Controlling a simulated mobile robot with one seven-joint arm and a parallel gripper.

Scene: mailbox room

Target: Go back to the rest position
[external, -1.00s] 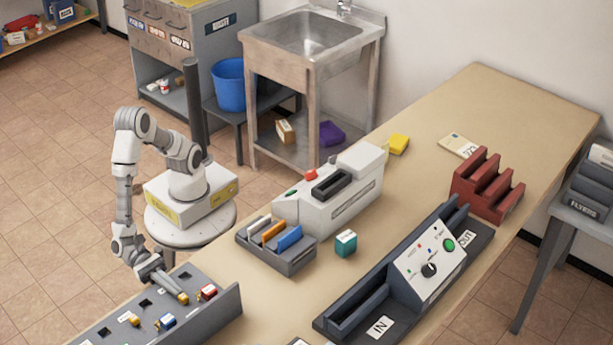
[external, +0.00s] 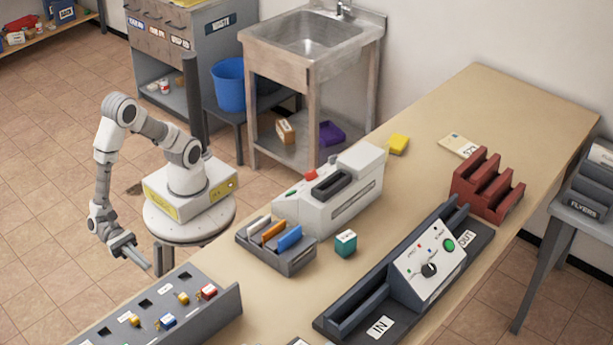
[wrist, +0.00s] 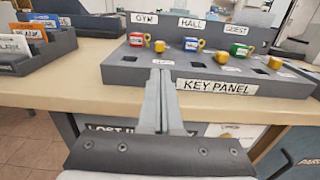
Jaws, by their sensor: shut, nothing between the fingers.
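My gripper (external: 146,266) is shut and empty. In the external view it hangs off the table's left edge, near the far left end of the grey key panel (external: 236,303) and apart from it. In the wrist view the closed fingers (wrist: 160,100) point at the key panel (wrist: 215,87), which stands ahead on the table. The panel holds several tagged keys with yellow knobs, among them a red-tagged one (wrist: 191,43) and a blue-tagged one (wrist: 146,41). Other slots are empty. Labels read GYM, HALL and GUEST.
A card tray (external: 277,256) with coloured cards, a white machine (external: 330,200), a teal box (external: 346,243) and a dark IN/OUT machine (external: 425,265) stand on the table (external: 480,110). A sink (external: 311,40) and blue bucket (external: 229,85) stand behind. Floor left of my arm is clear.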

